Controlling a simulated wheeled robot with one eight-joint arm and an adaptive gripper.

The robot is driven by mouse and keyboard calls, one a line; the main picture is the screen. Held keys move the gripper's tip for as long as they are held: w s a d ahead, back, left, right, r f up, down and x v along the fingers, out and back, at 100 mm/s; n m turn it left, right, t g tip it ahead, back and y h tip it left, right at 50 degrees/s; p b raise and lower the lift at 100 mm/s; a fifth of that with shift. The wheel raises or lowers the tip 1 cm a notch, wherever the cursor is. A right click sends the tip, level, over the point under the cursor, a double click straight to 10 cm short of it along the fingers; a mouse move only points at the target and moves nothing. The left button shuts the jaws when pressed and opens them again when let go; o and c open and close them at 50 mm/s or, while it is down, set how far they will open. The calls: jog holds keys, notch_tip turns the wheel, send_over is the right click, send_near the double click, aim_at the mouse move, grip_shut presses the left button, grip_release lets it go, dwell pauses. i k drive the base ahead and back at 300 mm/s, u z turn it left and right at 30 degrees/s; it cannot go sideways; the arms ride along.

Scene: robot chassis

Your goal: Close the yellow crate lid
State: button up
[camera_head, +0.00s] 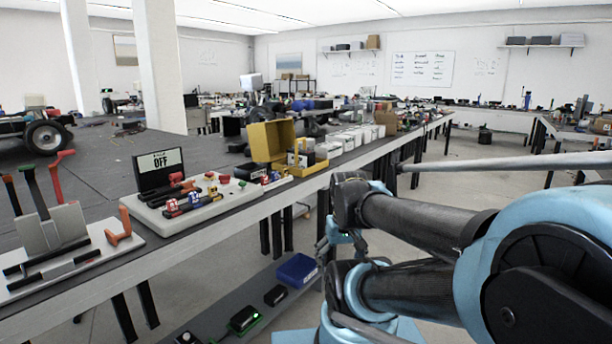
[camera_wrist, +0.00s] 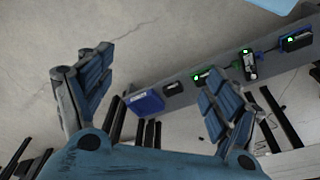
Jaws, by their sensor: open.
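The yellow crate (camera_head: 294,163) stands on the long workbench near the middle of the head view. Its yellow lid (camera_head: 271,140) is raised upright at the crate's left side, so the crate is open. Dark and grey items show inside it. My gripper shows in the wrist view (camera_wrist: 155,95) with its two blue-padded fingers spread wide and nothing between them. It faces the floor and a low shelf, away from the crate. In the head view my arm is folded at the right, beside the bench, well apart from the crate. The crate is not in the wrist view.
The bench (camera_head: 230,215) runs from front left to back. A low shelf holds a blue bin (camera_head: 297,269). Right-hand floor is open.

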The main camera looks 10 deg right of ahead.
aim_at(269, 142)
jog(key=u, duration=0.05)
jog(key=k, duration=0.6)
jog(key=z, duration=0.75)
jog(key=i, duration=2.1)
jog(key=u, duration=0.7)
jog(key=i, duration=0.55)
jog(key=u, duration=0.4)
